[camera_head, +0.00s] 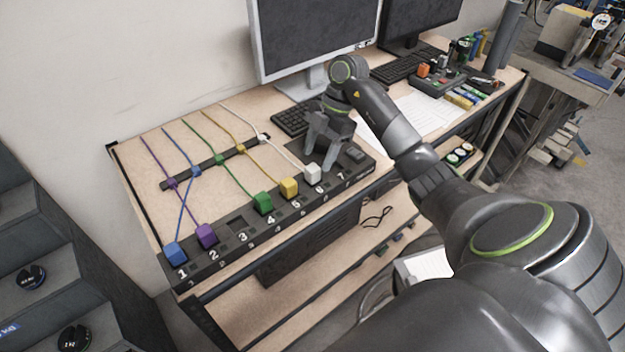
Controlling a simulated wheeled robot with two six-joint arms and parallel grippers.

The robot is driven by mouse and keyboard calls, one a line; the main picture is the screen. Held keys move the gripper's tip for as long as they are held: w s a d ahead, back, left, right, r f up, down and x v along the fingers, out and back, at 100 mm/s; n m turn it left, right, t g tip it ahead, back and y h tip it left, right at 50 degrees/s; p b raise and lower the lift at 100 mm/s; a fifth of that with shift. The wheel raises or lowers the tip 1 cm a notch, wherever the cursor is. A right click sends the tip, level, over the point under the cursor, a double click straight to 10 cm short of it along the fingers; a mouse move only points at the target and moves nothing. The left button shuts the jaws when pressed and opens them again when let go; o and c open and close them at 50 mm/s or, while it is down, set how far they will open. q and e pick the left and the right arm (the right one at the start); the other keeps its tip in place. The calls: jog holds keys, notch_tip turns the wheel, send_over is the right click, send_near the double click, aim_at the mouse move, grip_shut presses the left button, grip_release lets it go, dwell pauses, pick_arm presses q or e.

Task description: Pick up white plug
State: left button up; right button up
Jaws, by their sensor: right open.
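The white plug (313,172) is a small white block on a pale cable. It sits at the position marked 6 on the dark numbered socket strip (228,274). My right gripper (321,160) points down at the strip, with its two fingers apart. Its fingertips are close to the white plug, just behind and to the right of it in the picture. I cannot tell whether they touch it. My left gripper is not in view.
Blue (175,253), purple (206,236), green (263,203) and yellow (289,187) plugs sit in the same strip, with cables running to a black bar (179,181). A keyboard (290,122) and monitor (312,35) stand behind.

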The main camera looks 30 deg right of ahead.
aim_at(313, 167)
jog(key=p+x, duration=0.2)
jog(key=x, duration=0.2)
jog(key=shift+a+f, duration=0.1)
jog(key=shift+a, duration=0.05)
jog(key=shift+a+f, duration=0.1)
jog(key=shift+f, duration=0.3)
jog(key=c, duration=1.1)
